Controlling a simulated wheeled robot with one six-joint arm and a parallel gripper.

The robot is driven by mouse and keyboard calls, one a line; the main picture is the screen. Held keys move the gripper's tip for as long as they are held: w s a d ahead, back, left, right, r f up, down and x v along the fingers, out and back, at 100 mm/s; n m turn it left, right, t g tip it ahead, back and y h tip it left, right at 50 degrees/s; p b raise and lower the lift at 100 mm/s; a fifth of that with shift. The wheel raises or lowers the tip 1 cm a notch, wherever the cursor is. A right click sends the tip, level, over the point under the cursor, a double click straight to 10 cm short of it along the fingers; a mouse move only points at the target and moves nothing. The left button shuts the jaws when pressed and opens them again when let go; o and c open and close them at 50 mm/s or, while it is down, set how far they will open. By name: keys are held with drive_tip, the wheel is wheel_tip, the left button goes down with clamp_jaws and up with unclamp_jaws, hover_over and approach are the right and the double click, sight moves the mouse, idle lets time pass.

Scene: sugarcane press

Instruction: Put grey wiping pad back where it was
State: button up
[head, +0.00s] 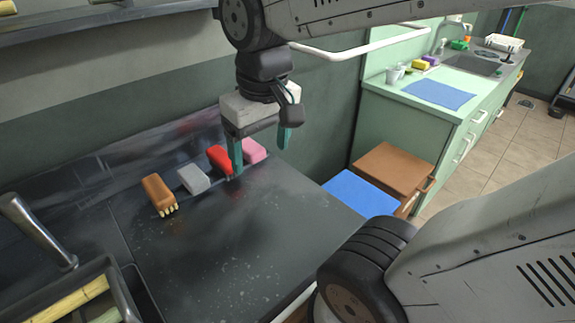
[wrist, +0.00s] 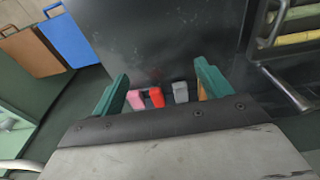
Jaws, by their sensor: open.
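The grey wiping pad (head: 193,178) lies on the dark worktop near the back wall, between a brown brush (head: 160,194) and a red item (head: 219,160). In the wrist view the grey pad (wrist: 180,92) shows between the fingers, nearer the right one. My gripper (head: 260,160) is open with nothing between its teal fingers. In the head view it hangs to the right of the grey pad, around the red item and a pink pad (head: 254,151). The gripper (wrist: 162,75) appears apart from the grey pad. The right finger partly hides the brush in the wrist view.
A dark tray (head: 128,288) with yellow and green stalks and a metal handle (head: 38,232) are at the left front. A blue mat (head: 362,193) and a brown board (head: 395,168) lie beyond the worktop's right edge. The worktop's middle is clear.

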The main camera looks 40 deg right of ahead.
drive_tip(key=s, duration=0.6)
drive_tip(key=shift+s+f, duration=0.15)
drive_tip(key=shift+f, duration=0.25)
drive_tip(key=shift+d, duration=0.1)
idle(0.6)
